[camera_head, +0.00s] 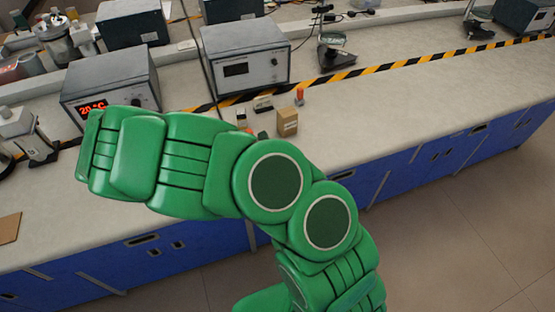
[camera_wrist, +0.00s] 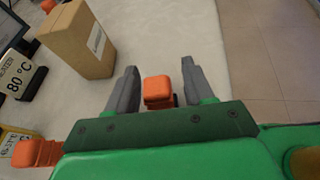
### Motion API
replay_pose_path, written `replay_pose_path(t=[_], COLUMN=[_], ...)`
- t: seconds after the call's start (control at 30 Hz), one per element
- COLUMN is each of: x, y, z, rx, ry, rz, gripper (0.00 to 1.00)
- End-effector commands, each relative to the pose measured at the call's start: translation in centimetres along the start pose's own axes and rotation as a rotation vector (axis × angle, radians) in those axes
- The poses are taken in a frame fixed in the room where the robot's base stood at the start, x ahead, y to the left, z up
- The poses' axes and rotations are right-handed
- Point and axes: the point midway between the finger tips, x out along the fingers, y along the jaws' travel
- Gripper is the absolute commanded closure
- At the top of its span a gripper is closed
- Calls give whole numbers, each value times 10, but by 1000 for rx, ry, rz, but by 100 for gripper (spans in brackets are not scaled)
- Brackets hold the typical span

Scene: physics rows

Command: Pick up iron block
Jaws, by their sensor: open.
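My gripper (camera_wrist: 159,68) is open in the wrist view, with one grey finger on each side of an orange-topped piece (camera_wrist: 158,90). A dark edge shows beside and below the orange top, which may be the body of the iron block, but most of it is hidden by my gripper. The fingers look apart from the piece, with a gap on both sides. In the head view my green arm hides my gripper and this piece. No plain bare metal block shows clearly in either view.
A cardboard box (camera_wrist: 77,40) stands close to the left finger; it also shows in the head view (camera_head: 287,121). An 80 °C tag (camera_wrist: 18,75) and another orange piece (camera_wrist: 38,153) lie to the left. Instrument boxes (camera_head: 245,60) stand behind. The bench (camera_head: 400,110) is clear to the right.

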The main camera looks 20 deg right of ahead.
Motion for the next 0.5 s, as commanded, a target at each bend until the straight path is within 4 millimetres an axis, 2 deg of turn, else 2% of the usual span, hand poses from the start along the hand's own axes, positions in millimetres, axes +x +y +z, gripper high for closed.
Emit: replay_pose_path(t=[0.17,0.2,0.5], x=[0,0,0], y=[0,0,0], z=[0,0,0], rx=[0,0,0], ry=[0,0,0], rz=[0,0,0], gripper=[48,51,97])
